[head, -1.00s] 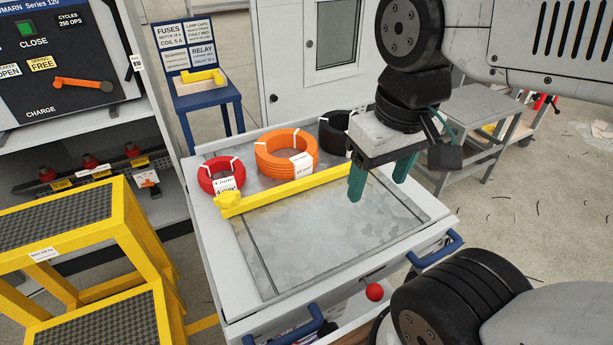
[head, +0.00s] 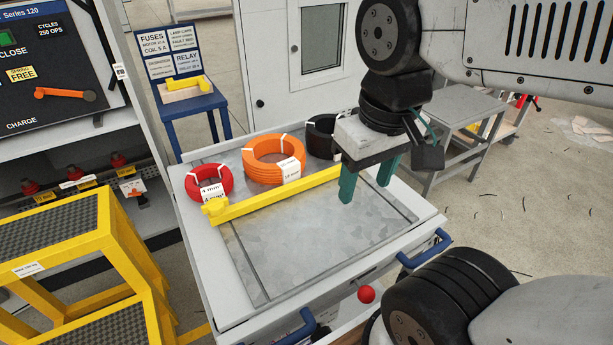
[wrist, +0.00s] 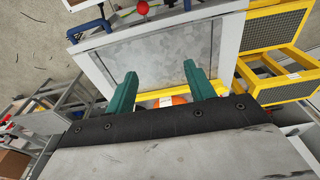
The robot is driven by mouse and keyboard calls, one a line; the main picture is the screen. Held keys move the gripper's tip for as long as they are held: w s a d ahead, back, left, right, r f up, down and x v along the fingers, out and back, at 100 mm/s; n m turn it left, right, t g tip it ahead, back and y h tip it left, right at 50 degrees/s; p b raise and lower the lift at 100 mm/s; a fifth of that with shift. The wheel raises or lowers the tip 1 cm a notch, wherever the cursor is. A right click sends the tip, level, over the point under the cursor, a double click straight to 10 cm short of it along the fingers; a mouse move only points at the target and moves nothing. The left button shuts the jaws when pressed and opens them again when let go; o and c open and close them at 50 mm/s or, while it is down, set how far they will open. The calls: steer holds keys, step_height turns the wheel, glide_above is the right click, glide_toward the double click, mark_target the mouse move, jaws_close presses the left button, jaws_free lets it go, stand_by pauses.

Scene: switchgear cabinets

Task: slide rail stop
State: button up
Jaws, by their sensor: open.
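A long yellow rail (head: 280,192) lies across the grey cart top, with a chunky yellow block (head: 214,208) at its left end. That block looks like the stop, but its detail is too small to be sure. My gripper (head: 366,186) points down over the right part of the cart top, at the rail's right end. Its two green fingers are apart, and I see nothing held between them. One finger hides the rail's right end, and I cannot tell whether they touch. In the wrist view, the open fingers (wrist: 160,74) reach over the cart top.
A red coil (head: 209,181), an orange coil (head: 266,172) and a black coil (head: 322,145) lie behind the rail. A yellow step (head: 60,250) stands left of the cart. A blue stand (head: 190,103) holds another yellow piece. The front of the cart top is clear.

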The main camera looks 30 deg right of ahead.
steer(key=w+d+f, duration=0.5)
steer(key=w+d, duration=0.3)
steer(key=w, duration=0.2)
steer(key=w+d+f+n+h, duration=0.1)
steer(key=w+d+f, duration=0.4)
steer(key=w+d, duration=0.3)
steer(key=w+d+f+n+h, duration=0.1)
steer(key=w+d+f, duration=0.4)
steer(key=w+d, duration=0.3)
steer(key=shift+w+d+g, duration=0.15)
steer(key=shift+w+g, duration=0.25)
steer(key=shift+w, duration=1.8)
steer(key=shift+f+n, duration=0.2)
steer(key=shift+n, duration=0.1)
steer(key=f, duration=0.2)
steer(key=d+f, duration=0.1)
steer(key=f, duration=0.4)
steer(key=shift+w+d+f, duration=0.1)
steer(key=shift+d+f, duration=0.05)
